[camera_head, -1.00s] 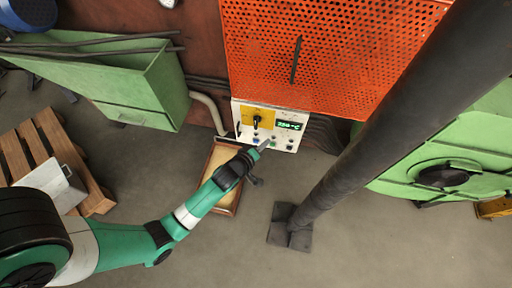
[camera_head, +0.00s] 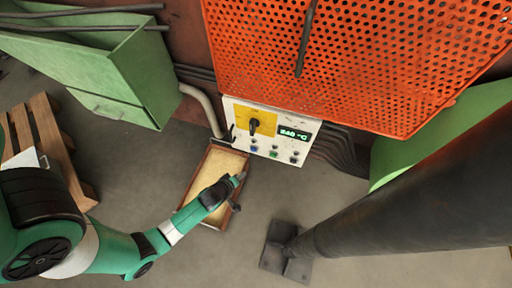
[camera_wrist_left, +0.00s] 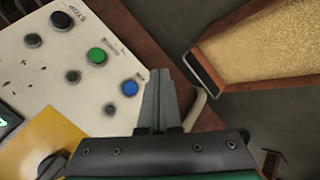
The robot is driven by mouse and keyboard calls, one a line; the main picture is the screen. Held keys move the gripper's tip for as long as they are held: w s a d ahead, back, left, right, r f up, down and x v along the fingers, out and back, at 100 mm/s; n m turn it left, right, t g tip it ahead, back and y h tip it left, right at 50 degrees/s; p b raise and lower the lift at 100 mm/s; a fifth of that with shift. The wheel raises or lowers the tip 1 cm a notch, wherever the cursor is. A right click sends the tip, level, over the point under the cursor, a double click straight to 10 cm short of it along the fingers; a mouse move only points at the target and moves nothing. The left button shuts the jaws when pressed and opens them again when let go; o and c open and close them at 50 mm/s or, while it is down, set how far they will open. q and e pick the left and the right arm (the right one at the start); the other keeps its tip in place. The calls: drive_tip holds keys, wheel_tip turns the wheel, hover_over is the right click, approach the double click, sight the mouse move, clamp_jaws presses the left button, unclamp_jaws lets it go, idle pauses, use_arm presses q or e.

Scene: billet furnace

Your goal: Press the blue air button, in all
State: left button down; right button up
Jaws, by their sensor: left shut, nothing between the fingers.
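The blue air button (camera_head: 253,149) sits at the lower left of the white control panel (camera_head: 233,115). In the left wrist view the blue button (camera_wrist_left: 130,88) is just left of my fingers, uncovered. My left gripper (camera_head: 241,176) is shut and empty, below the panel's lower edge in the head view. In the left wrist view its closed fingertips (camera_wrist_left: 158,76) show beside the button, apart from it in the picture; depth is hard to judge. My right gripper is not in view.
The panel also holds a green button (camera_wrist_left: 97,56), a dark button (camera_wrist_left: 62,20), a black knob (camera_head: 254,125) on a yellow plate and a green display (camera_head: 294,134). A wooden tray of yellowish grains (camera_head: 216,147) lies below. An orange perforated guard (camera_head: 350,60) is above.

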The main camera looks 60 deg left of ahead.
sight(253, 149)
use_arm(q)
drive_tip(key=w+a+b, duration=0.2)
drive_tip(key=w+a, duration=0.4)
drive_tip(key=shift+w+a, duration=0.15)
drive_tip(key=shift+a, duration=0.05)
idle(0.4)
drive_tip(key=shift+r+b, duration=0.1)
drive_tip(key=shift+b, duration=0.2)
idle(1.6)
drive_tip(key=shift+w+a, duration=0.3)
drive_tip(key=shift+w+a, duration=0.25)
idle(0.7)
idle(0.3)
drive_tip(key=shift+s+d, duration=0.55)
